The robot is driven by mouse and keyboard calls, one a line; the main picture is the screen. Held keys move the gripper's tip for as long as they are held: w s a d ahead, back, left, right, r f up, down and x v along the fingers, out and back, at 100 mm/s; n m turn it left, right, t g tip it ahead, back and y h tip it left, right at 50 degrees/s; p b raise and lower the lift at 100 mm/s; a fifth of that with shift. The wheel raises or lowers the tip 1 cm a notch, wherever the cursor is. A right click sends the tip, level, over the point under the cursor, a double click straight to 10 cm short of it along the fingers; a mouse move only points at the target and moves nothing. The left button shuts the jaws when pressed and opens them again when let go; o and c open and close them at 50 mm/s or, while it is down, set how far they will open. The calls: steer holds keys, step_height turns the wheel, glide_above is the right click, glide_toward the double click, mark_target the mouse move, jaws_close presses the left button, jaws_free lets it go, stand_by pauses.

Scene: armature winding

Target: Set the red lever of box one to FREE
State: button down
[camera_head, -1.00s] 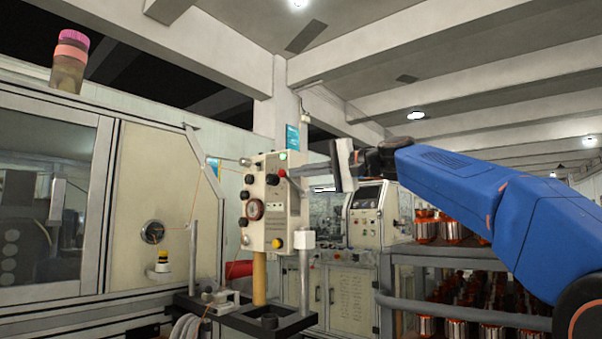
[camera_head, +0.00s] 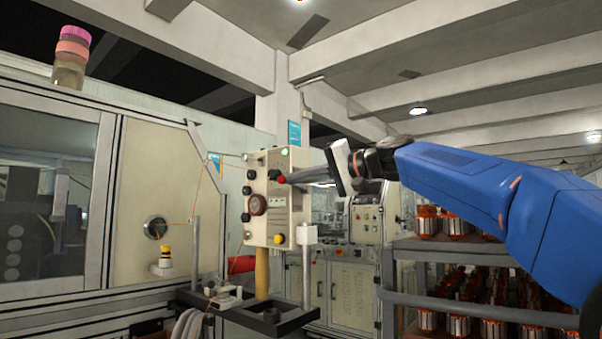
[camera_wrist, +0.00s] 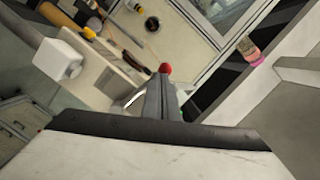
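A pale control box (camera_head: 275,205) stands on a post, with dark knobs, a round dial and a yellow button on its face. Its red lever knob (camera_head: 281,180) sticks out near the upper right of the face; it also shows in the wrist view (camera_wrist: 165,68). My gripper (camera_head: 292,178) reaches in from the right, its fingers together and pointing at the red knob. In the wrist view the fingertips (camera_wrist: 162,82) are right at the knob, which shows just beyond them. I cannot tell whether they touch. The lever's markings are too small to read.
A black tray (camera_head: 270,325) surrounds the post below the box. A white-capped post (camera_head: 306,236) stands close to its right. A machine cabinet (camera_head: 150,200) is at the left, and a rack of copper-coloured armatures (camera_head: 460,265) at the right.

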step_height(320, 180, down, 5)
steer(key=n+h, duration=0.1)
steer(key=n, duration=0.4)
steer(key=shift+t, duration=0.3)
steer(key=shift+r, duration=0.2)
